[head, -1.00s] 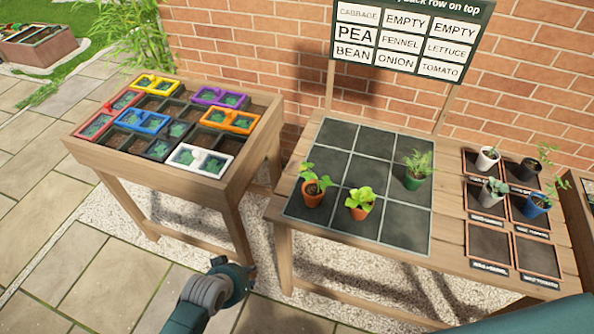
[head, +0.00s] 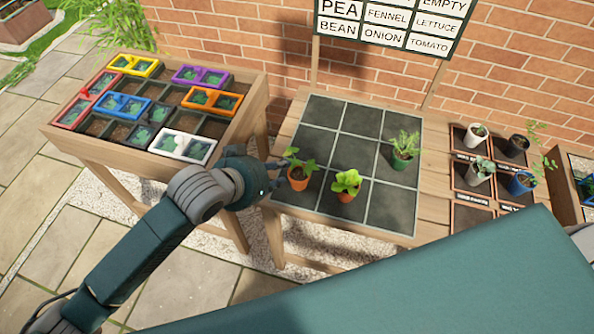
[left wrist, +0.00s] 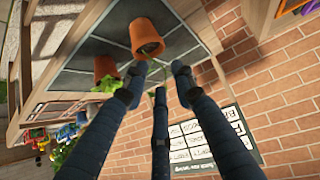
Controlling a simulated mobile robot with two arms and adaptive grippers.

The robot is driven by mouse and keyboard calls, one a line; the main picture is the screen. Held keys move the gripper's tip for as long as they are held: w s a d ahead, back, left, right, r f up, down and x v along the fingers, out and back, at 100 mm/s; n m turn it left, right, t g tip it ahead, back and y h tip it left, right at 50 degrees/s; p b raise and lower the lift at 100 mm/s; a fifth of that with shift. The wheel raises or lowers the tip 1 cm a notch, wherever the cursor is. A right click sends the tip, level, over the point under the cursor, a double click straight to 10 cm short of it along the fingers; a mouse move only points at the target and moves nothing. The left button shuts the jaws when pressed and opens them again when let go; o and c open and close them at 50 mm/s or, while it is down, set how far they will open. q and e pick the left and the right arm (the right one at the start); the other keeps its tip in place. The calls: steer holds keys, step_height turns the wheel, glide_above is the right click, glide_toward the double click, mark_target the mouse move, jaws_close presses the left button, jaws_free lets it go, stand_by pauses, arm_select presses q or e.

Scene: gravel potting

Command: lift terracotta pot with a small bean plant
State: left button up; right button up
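A terracotta pot with a small green bean plant (head: 299,179) stands upright in the front-left square of the dark grid. My left gripper (head: 277,167) is just left of this pot, close to its leaves. In the left wrist view, the nearest terracotta pot (left wrist: 146,36) appears upside down beyond my left gripper's fingers (left wrist: 160,74). The fingers are spread open with nothing held between them. Its plant is partly hidden by the fingers there. Whether a finger touches the pot or plant I cannot tell. My right gripper is not in view.
A second terracotta pot with a leafy plant (head: 345,190) stands close to the right. A green pot (head: 401,160) stands farther back. A wooden seedling table (head: 258,100) is left; several small pots stand right. The sign (head: 390,25) rises behind the grid.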

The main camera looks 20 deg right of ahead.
mark_target(299, 172)
arm_select(q)
steer(key=shift+m, duration=0.6)
steer(key=w+d+f, duration=0.1)
steer(key=d, duration=0.1)
steer(key=w+d+f+p, duration=0.1)
steer(key=d, duration=0.1)
steer(key=w+d+f+p, duration=0.1)
steer(key=d+f, duration=0.1)
steer(key=shift+w+d, duration=0.3)
steer(key=shift+d, duration=0.05)
steer(key=shift+w+d+f+p, duration=0.1)
steer(key=shift+d+f+p, duration=0.05)
steer(key=shift+f+p, duration=0.15)
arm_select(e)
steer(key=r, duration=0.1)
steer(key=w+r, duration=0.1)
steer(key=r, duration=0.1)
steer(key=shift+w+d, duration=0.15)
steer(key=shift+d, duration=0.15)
arm_select(q)
steer(key=shift+c, duration=0.3)
jaws_close()
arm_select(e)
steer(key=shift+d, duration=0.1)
